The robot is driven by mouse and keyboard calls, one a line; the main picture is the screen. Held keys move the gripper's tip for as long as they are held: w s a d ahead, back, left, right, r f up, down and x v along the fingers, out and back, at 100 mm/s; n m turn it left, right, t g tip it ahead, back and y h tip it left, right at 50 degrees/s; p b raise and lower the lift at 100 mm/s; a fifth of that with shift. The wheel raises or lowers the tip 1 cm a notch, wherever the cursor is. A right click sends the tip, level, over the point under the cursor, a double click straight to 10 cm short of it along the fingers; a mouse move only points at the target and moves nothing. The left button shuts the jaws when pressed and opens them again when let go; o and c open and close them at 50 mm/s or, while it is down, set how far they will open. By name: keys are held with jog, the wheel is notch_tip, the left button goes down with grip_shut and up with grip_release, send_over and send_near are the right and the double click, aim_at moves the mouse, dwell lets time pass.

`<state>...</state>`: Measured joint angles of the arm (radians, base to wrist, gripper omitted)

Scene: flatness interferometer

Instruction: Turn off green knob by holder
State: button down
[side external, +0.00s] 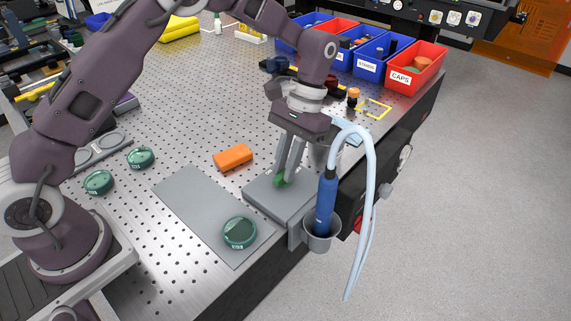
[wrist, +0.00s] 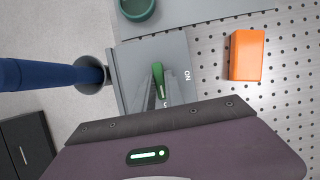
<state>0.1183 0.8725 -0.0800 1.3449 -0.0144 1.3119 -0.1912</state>
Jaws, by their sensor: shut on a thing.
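The green knob (side external: 279,182) sits on a flat grey box (side external: 262,198) at the table's edge. In the wrist view the knob (wrist: 157,72) is a narrow green bar, with "ON" printed to its right and another label partly hidden below it. My gripper (side external: 283,179) points down over the box and is shut on the knob; its fingers cover part of it. The grey cup holder (side external: 322,240) is fixed beside the box at the table edge. A blue-handled tool (side external: 325,203) with a pale blue hose stands in it.
An orange block (side external: 233,157) lies left of the box. A grey mat (side external: 195,205) with a round green-rimmed dish (side external: 239,232) is in front. The pale hose (side external: 370,170) loops close to my gripper's right side. Bins stand at the back.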

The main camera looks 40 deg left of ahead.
dwell(0.4)
jog(key=c, duration=1.4)
grip_release()
jog(key=v, duration=0.7)
jog(key=s+a+r+t, duration=0.2)
jog(key=s+r, duration=0.3)
jog(key=r, duration=0.2)
jog(key=s+a+r+t, duration=0.2)
jog(key=s+r+t, duration=0.1)
jog(key=s+r, duration=0.3)
jog(key=s+a+t, duration=0.2)
jog(key=s, duration=0.5)
jog(key=s+a+f+t, duration=0.1)
jog(key=s+a+t, duration=0.1)
jog(key=s, duration=0.6)
jog(key=shift+t, duration=0.6)
